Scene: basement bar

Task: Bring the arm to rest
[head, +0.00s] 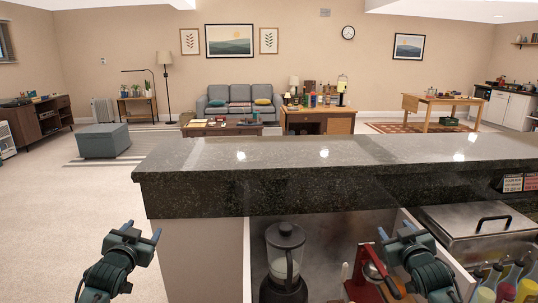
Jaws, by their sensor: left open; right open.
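My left gripper (142,231) is at the lower left, in front of the bar's left end. Its two fingers are apart with nothing between them. My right gripper (396,229) is at the lower right, in front of the bar and above the lower work area. Its fingers are also apart and empty. Both grippers point away from me and sit below the level of the dark stone bar top (300,152).
Below the bar stand a blender (285,262), a red-framed device (367,275) close to my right gripper, a steel lidded unit (478,229) and several bottles (507,290). Open carpet (40,220) lies left. A sofa (238,97) and tables stand far back.

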